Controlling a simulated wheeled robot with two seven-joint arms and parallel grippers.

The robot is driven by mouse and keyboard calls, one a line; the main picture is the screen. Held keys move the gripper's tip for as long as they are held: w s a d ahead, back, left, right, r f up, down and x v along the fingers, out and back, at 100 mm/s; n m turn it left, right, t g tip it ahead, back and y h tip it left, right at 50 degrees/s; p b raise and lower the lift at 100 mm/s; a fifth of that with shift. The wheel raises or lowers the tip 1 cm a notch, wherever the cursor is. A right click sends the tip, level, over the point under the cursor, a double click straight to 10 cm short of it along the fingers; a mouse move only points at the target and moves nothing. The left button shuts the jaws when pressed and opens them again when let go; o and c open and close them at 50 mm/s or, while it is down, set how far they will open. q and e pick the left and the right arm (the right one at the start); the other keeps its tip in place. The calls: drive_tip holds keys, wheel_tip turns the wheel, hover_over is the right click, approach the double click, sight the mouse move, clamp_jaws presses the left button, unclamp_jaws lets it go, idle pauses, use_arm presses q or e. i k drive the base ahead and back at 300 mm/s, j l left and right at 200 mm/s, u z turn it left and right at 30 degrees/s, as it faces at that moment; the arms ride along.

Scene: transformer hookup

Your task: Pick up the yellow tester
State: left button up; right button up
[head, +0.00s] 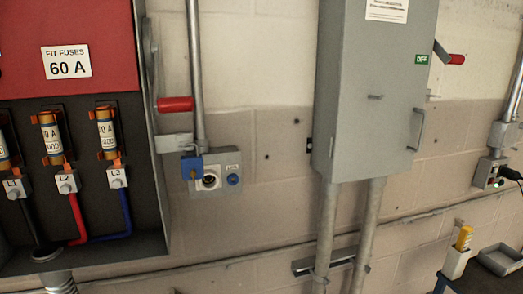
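The yellow tester (463,238) is at the lower right of the head view. It stands upright, slightly tilted, in a pale holder (456,263), with its upper part showing above the rim. Its lower part is hidden inside the holder. Neither of my grippers is in view.
A grey tray (503,258) sits right of the holder on a dark cart or bench (478,284). On the wall are an open fuse box (148,230) with several fuses, a blue padlock (192,168), a closed grey cabinet (372,90) with conduits below, and a socket box (489,172).

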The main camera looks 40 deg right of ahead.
sight(466, 234)
drive_tip(key=z, duration=2.75)
